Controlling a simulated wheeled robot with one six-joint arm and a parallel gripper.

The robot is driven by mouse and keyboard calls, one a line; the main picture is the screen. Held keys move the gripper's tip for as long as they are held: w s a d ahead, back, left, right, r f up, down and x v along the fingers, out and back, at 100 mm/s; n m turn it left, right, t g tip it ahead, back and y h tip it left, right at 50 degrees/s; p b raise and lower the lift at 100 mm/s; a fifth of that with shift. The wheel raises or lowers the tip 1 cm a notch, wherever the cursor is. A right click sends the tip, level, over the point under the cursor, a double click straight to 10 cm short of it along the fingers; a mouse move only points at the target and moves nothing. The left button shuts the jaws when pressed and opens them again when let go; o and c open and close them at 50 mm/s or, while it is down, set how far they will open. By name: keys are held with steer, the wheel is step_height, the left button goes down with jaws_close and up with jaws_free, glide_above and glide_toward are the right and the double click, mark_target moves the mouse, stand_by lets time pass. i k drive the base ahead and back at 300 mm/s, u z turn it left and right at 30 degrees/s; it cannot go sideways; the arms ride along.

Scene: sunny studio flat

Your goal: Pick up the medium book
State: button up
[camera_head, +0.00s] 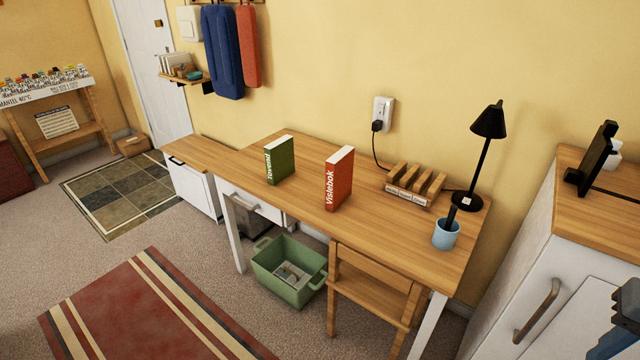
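Two books stand upright and apart on the wooden desk (380,246). The green book (281,162), with "Tovend" on its spine, is to the left and looks smaller. The red book (340,180), with "Vislebok" on its spine, is to the right and looks taller. I cannot tell for certain which one is the medium book. A dark grey part of my arm shows at the lower right edge, cut off by the frame and well away from both books. My gripper's fingers are not seen.
Right of the books are a wooden rack (415,186), black lamp (486,125) and blue cup (446,234). A wooden chair (372,280) and green crate (290,272) stand at the desk's front. A white cabinet (545,290) stands right. The striped rug (150,310) is clear.

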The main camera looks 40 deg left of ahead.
mark_target(339, 167)
steer(key=u, duration=1.8)
steer(key=k, duration=0.45)
steer(key=u, duration=1.2)
steer(key=i, duration=1.25)
steer(key=z, duration=0.65)
steer(key=i, duration=0.8)
steer(key=z, duration=1.45)
steer(key=i, duration=0.9)
steer(key=z, duration=0.1)
